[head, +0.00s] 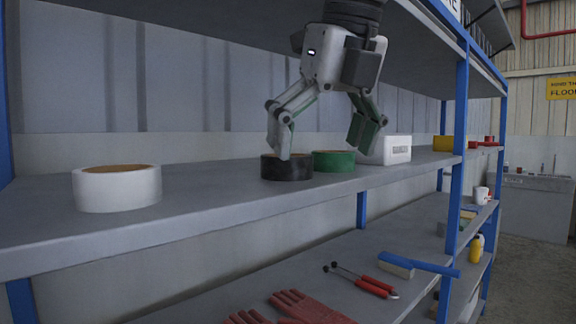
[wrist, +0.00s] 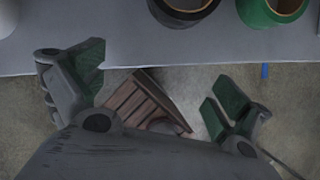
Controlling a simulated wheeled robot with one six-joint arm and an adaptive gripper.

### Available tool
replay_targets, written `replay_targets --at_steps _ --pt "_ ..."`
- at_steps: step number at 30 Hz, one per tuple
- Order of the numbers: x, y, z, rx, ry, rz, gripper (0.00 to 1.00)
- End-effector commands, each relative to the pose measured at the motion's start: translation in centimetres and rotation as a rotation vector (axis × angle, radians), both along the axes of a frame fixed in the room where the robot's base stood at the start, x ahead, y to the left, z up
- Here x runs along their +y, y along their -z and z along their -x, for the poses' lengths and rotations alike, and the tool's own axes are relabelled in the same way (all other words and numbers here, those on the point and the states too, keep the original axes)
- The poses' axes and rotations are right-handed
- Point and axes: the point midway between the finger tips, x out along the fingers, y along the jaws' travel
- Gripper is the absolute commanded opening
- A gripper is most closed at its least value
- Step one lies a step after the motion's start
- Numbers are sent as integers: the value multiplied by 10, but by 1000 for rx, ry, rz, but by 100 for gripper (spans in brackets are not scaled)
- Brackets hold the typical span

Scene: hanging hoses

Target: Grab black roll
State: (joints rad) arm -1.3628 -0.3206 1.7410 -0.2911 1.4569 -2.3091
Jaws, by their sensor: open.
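The black roll (head: 287,167) lies flat on the upper shelf, left of a green roll (head: 333,160). My gripper (head: 318,143) is open and empty, pointing down. In the head view its left finger overlaps the black roll and its right finger is to the right of the green roll. In the wrist view the black roll (wrist: 183,12) is at the top edge, partly cut off, beyond my open fingers (wrist: 155,90). The green roll (wrist: 272,12) is right of it there. The fingers show over the floor, in front of the shelf edge, apart from both rolls.
A white roll (head: 117,187) stands farther left on the same shelf (head: 215,192), with bare shelf between. A white box (head: 390,150) is to the right. A blue post (head: 459,130) and the shelf above bound the space. Red gloves (head: 300,306) and red-handled tools lie below.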

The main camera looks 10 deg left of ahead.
Motion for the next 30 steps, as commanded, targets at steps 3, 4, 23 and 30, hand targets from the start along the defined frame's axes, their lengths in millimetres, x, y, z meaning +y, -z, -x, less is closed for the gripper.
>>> replay_targets --at_steps 3,4,23,30 --pt "12 1 -22 0 6 2 100" --pt "15 1 -27 0 5 2 100" --pt "54 1 -96 0 6 0 100" --pt "59 28 -105 1 3 -1 100"
